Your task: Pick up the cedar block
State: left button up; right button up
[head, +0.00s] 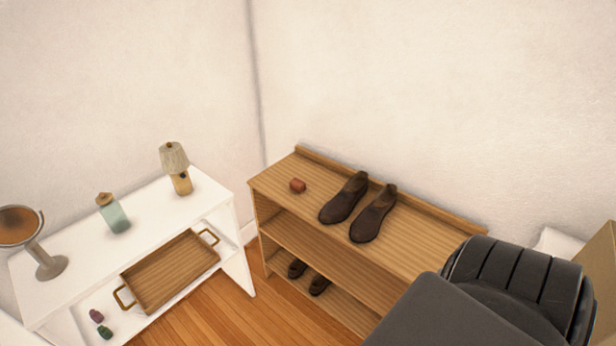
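A small reddish-brown block (298,185), which looks like the cedar block, lies on the top of a wooden shoe rack (420,240), near its left end. A pair of dark brown shoes (358,207) stands on the same top, just right of the block, with a gap between. Neither of my grippers shows in the head view. A dark grey and black part at the lower right, likely mine, covers the right front of the rack.
A white shelf unit (215,193) stands to the left, bearing a small lamp (175,168), a green glass bottle (113,214) and a round mirror (40,245). A wooden tray (170,270) sits in it. More shoes (308,278) are on the rack's lower shelf. Wooden floor (235,318) shows between.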

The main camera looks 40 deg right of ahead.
aim_at(296, 185)
jog(key=z, duration=0.75)
jog(key=i, duration=0.9)
jog(key=z, duration=1.3)
jog(key=i, duration=0.2)
jog(key=z, duration=0.05)
